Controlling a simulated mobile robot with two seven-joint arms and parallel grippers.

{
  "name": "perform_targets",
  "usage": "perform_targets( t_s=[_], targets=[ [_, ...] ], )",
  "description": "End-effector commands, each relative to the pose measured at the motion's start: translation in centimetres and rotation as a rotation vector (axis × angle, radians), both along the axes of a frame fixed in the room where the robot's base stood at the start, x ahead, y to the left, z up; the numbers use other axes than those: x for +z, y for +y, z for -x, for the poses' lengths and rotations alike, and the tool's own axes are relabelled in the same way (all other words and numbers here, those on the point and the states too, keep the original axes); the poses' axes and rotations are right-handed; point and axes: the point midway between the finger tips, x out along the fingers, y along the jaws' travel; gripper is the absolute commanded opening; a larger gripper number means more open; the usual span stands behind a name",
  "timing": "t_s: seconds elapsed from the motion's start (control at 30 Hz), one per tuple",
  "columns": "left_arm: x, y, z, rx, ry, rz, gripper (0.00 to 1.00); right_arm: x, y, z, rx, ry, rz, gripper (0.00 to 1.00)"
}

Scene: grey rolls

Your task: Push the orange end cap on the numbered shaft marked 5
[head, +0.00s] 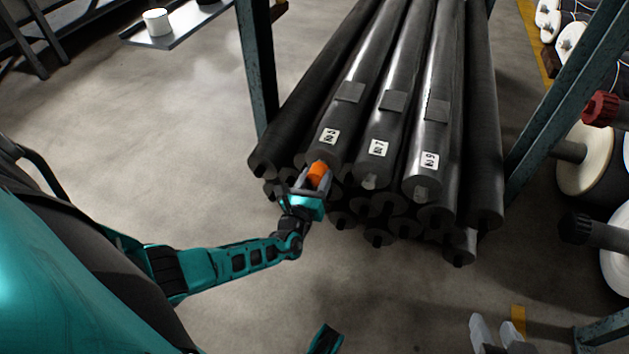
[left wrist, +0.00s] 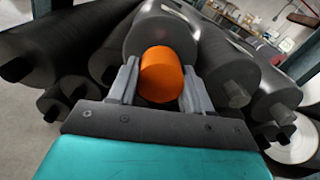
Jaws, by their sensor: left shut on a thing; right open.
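The shaft marked 5 (head: 341,117) is a dark grey roll on the left of the stack's top, with a white number label near its front end. The orange end cap (head: 318,171) is at this roll's front end. My left gripper (head: 313,183) is shut on the cap. In the left wrist view the cap (left wrist: 162,74) sits between the two grey fingers, directly before the roll's end face (left wrist: 150,30). The cap hides the shaft's tip, so I cannot tell how far on it is. My right gripper (head: 497,331) is open and empty at the lower right.
Rolls marked 7 (head: 384,120) and 9 (head: 431,125) lie to the right, with several more rolls beneath. Teal rack posts (head: 255,65) flank the stack. White reels (head: 586,160) stand at the right.

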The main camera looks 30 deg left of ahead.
Motion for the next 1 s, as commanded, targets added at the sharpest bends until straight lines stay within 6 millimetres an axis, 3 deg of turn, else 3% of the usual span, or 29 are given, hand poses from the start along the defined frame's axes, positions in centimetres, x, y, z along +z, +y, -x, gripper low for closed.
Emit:
perform_targets(
  t_s=[0.63, 0.67, 0.93, 1.0],
  targets=[
    [0.0, 0.4, -1.8, 0.0, -0.001, 0.001, 0.2, 0.0, 0.0, 0.0, 0.001, -0.001, -0.001, 0.43],
    [0.0, 0.4, -1.8, 0.0, -0.001, 0.001, 0.52, 0.0, 0.0, 0.0, 0.001, 0.0, -0.001, 0.43],
    [0.0, 0.4, -1.8, 0.0, 0.0, 0.001, 0.78, -0.2, 0.0, 0.3, 0.001, 0.006, -0.001, 0.43],
    [0.0, 0.4, -1.8, 0.0, 0.0, 0.001, 0.79, -0.2, 0.0, 0.3, 0.001, 0.007, -0.001, 0.43]
  ],
)
